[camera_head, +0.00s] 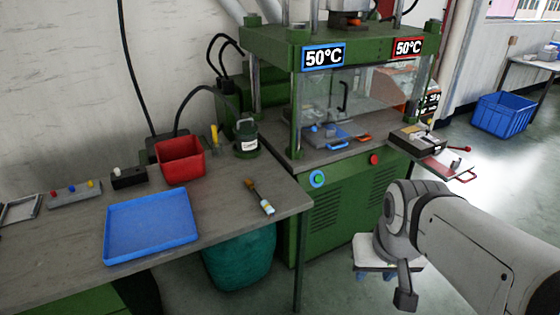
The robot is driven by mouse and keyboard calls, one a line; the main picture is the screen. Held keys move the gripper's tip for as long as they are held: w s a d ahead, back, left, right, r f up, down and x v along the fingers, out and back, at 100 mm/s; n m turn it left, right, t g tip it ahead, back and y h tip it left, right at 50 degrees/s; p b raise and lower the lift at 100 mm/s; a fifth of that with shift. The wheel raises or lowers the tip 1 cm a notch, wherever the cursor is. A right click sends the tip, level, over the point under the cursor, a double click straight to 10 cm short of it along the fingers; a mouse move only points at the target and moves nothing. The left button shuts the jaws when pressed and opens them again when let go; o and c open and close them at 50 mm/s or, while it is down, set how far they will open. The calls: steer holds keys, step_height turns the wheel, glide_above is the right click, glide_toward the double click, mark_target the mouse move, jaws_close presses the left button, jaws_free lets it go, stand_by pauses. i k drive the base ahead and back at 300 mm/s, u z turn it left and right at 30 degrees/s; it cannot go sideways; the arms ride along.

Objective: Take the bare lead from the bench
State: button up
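The bench (70,240) runs along the wall on the left. I cannot make out a bare lead lying on it for certain. Black cables hang down the wall and reach a dark box behind the red bin; I cannot tell whether any of them is the lead. My arm comes in from the lower right, over the floor and apart from the bench. Its end, with a small dark tip that seems to be my gripper (405,298), points down. Its fingers cannot be made out, and I see nothing held there.
On the bench are an empty blue tray (150,226), a red bin (181,160), a brush (260,198), a green canister (246,138) and a strip with coloured knobs (75,193). A green press (345,190) with 50°C displays stands right of the bench. A stool (362,252) is beneath my arm.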

mark_target(268, 210)
steer(key=u, duration=0.05)
steer(key=i, duration=1)
steer(key=z, duration=0.05)
